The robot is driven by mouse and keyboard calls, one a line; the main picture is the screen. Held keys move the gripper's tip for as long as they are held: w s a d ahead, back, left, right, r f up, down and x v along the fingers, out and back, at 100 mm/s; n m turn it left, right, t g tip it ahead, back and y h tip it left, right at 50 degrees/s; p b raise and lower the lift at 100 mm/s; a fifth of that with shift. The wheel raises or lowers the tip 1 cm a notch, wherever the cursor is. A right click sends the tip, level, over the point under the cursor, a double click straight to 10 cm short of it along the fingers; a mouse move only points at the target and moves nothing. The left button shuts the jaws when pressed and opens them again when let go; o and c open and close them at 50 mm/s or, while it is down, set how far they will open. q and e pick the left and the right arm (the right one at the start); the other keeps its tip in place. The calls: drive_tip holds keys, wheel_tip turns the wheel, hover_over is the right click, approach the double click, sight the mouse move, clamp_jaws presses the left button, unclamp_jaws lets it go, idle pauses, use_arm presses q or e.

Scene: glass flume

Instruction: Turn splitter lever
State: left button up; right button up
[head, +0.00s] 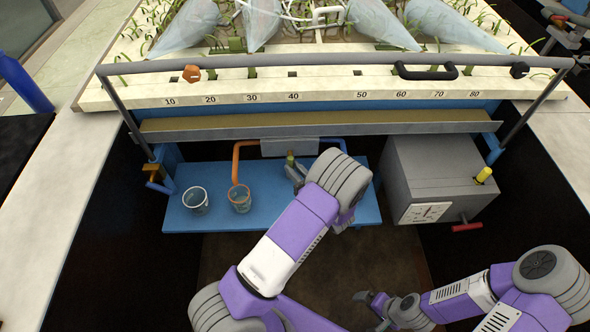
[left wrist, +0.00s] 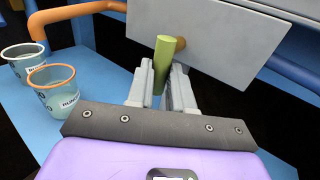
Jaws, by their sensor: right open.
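The splitter lever is a yellow-green handle (head: 290,158) below the grey splitter box (head: 290,147), between the orange pipe and the blue pipe. In the left wrist view the lever (left wrist: 162,62) stands upright, slightly tilted, between my left gripper's two fingers (left wrist: 160,88). The fingers are very close to its sides; whether they press on it is not clear. In the head view my left gripper (head: 295,171) is at the lever, partly covered by my wrist. My right gripper (head: 371,302) is open and empty, low in front, away from the lever.
Two clear cups, one left (head: 195,200) and one under the orange pipe (head: 239,198), stand on the blue shelf (head: 180,218). A grey box (head: 425,165) with a dial, yellow knob (head: 483,175) and red handle (head: 467,226) is at right. The planted flume bed (head: 330,90) is above.

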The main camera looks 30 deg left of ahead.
use_arm(q)
clamp_jaws()
drive_tip(key=shift+r, duration=0.1)
drive_tip(key=shift+w+d+r+n+h+p, duration=0.1)
drive_tip(key=shift+d+r+n+h+p, duration=0.1)
drive_tip(key=shift+n+h, duration=0.55)
drive_tip(key=shift+w+d+r+n+h+p, duration=0.15)
drive_tip(key=shift+n+h, duration=0.45)
drive_tip(key=shift+n, duration=0.3)
drive_tip(key=shift+w+d+r+n+h+p, duration=0.1)
drive_tip(key=shift+d+r+n+h+p, duration=0.1)
drive_tip(key=shift+n+h, duration=0.55)
drive_tip(key=o, duration=0.7)
unclamp_jaws()
drive_tip(key=shift+c, duration=0.2)
